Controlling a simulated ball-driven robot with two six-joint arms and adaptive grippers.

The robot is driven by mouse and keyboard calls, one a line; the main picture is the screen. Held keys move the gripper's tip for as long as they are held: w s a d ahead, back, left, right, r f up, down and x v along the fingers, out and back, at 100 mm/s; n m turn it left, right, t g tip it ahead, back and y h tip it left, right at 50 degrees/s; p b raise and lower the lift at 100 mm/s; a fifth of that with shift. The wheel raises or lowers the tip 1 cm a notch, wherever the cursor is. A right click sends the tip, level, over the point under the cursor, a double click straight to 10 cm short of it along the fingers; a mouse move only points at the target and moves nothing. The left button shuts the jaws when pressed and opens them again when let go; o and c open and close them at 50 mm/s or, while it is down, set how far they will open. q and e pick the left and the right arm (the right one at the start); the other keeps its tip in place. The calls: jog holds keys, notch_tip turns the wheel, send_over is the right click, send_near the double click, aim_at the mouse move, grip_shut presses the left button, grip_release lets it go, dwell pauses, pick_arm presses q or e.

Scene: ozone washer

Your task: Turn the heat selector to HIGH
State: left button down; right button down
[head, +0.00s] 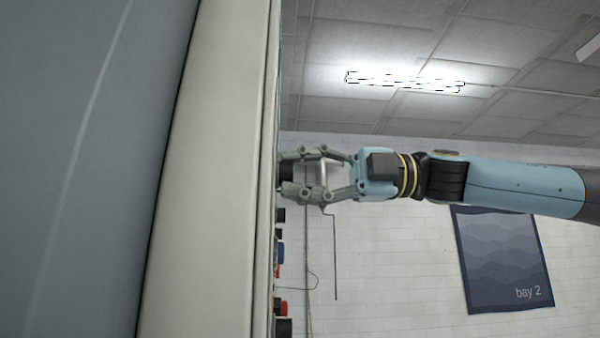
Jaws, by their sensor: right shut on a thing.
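The machine's front panel (272,120) is seen almost edge-on, so its markings cannot be read. My right gripper (288,174) comes in from the right, level, with its fingertips at the panel. It is shut on a dark knob (286,171) that stands out from the panel. The fingers hide part of the knob, and its pointer and setting do not show. I cannot read from here which knob is the heat selector. My left gripper is not in view.
Below the gripper, several controls stick out of the panel, among them a black one (280,215), a blue one (281,253) and a red one (281,307). A "bay 2" banner (503,260) hangs on the wall.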

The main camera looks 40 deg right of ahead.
dwell(0.4)
jog(key=c, duration=0.9)
grip_release()
jog(key=shift+w+d, duration=0.1)
jog(key=shift+c, duration=0.2)
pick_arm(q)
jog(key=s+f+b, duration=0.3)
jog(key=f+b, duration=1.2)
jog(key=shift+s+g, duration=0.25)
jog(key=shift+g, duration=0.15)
pick_arm(e)
jog(key=s+d+n, duration=0.3)
jog(key=d+n, duration=0.1)
jog(key=n, duration=0.7)
jog(key=s+d+n, duration=0.3)
jog(key=d+n, duration=0.2)
jog(key=n, duration=0.7)
jog(key=shift+n+t, duration=0.3)
jog(key=shift+w, duration=0.1)
